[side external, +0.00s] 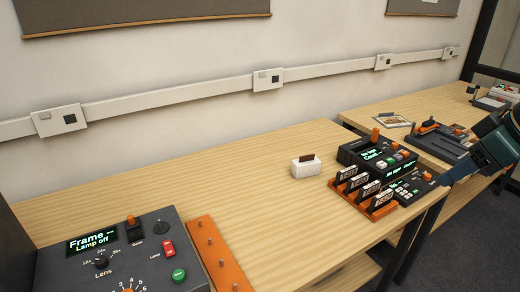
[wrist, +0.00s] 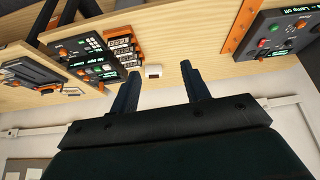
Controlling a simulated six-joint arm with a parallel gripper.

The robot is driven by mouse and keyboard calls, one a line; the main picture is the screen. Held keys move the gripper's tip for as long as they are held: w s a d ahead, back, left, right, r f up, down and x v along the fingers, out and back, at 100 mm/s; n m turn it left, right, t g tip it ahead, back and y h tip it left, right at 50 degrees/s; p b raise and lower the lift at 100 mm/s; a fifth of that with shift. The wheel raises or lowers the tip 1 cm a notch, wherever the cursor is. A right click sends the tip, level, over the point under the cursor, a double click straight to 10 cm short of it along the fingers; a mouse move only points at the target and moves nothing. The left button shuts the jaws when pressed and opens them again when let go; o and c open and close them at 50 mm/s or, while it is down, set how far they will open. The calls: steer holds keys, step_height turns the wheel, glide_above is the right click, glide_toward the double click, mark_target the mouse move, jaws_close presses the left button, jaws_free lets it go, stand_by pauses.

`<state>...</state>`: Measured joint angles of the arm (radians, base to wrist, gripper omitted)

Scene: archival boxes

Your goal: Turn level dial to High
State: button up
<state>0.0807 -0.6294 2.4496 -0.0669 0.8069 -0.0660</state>
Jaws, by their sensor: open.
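No label reading "Level" is legible, so I cannot tell which dial is the level dial. Another dark console (side external: 375,158) with a lit screen and buttons stands at the right. My gripper (side external: 456,172) is at the far right, beside that console. In the wrist view my gripper (wrist: 160,69) is open and empty.
A rack of labelled cards (side external: 378,212) stands in front of the console. A small white box (side external: 306,169) sits on the bench, and an orange strip with pegs (side external: 218,262) lies beside the left panel. The bench between is clear. A second table (side external: 372,112) stands behind.

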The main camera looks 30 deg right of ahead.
steer(key=w+d+f+n+t, duration=0.1)
steer(key=w+d+f+t, duration=0.15)
steer(key=w+d, duration=0.7)
steer(key=w+d+f+t, duration=0.1)
steer(key=w+d+f, duration=0.35)
steer(key=w, duration=0.85)
steer(key=m+t+h, duration=0.3)
steer(key=t, duration=0.1)
glide_toward(396, 145)
steer(key=d+v, duration=0.1)
steer(key=v, duration=0.4)
steer(key=shift+r, duration=0.15)
steer(key=shift+w+y, duration=0.1)
steer(key=shift+y, duration=0.2)
steer(key=shift+x, duration=6.8)
steer(key=shift+c, duration=0.2)
